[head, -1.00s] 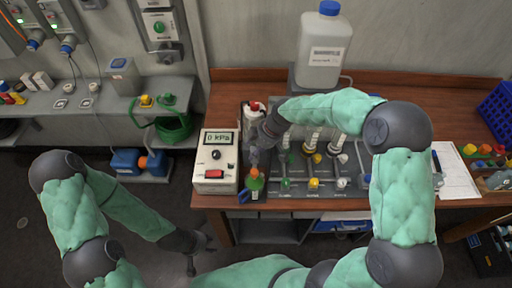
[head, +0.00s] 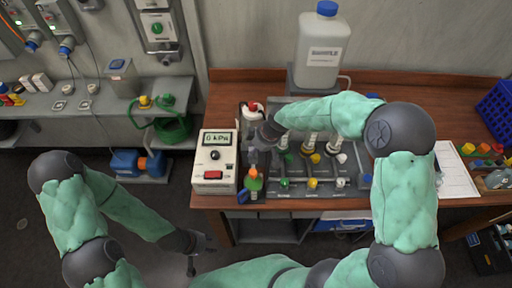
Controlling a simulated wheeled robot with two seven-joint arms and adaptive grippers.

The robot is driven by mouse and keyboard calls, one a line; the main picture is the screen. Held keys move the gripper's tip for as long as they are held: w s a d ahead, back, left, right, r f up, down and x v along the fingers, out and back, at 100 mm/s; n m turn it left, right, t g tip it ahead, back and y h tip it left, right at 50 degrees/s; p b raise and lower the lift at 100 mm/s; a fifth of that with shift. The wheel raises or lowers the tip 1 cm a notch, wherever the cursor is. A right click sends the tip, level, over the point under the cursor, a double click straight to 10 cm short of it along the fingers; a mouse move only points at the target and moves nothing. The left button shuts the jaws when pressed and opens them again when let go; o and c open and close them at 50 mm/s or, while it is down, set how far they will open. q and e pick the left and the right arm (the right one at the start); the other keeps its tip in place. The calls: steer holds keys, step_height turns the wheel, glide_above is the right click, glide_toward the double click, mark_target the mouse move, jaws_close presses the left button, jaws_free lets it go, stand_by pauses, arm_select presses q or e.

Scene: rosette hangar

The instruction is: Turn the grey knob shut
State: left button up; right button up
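The manifold panel (head: 300,198) lies on the wooden bench with several coloured knobs, among them green (head: 284,183), yellow (head: 313,183) and white (head: 340,183). I cannot make out a grey knob; the panel's upper left part is covered by my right gripper (head: 262,160). That gripper points down over the panel's left side, and I cannot tell whether it touches anything or how its fingers stand. My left gripper (head: 202,254) is low in front of the bench, away from the panel, with its fingers apart and nothing between them.
A pressure meter (head: 215,160) reading 0 kPa stands left of the panel. An orange and green item (head: 253,183) stands between them. A large white jug (head: 324,50) is behind. A paper sheet (head: 455,175) and blue crate (head: 497,110) are at right.

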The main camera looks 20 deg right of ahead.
steer(key=shift+a, duration=0.15)
steer(key=o, duration=1.1)
steer(key=shift+c, duration=0.2)
steer(key=shift+a, duration=0.25)
steer(key=shift+d, duration=0.2)
steer(key=shift+d+r, duration=0.1)
steer(key=shift+r, duration=0.15)
steer(key=v, duration=1.1)
steer(key=shift+s+r, duration=0.15)
steer(key=shift+r, duration=0.05)
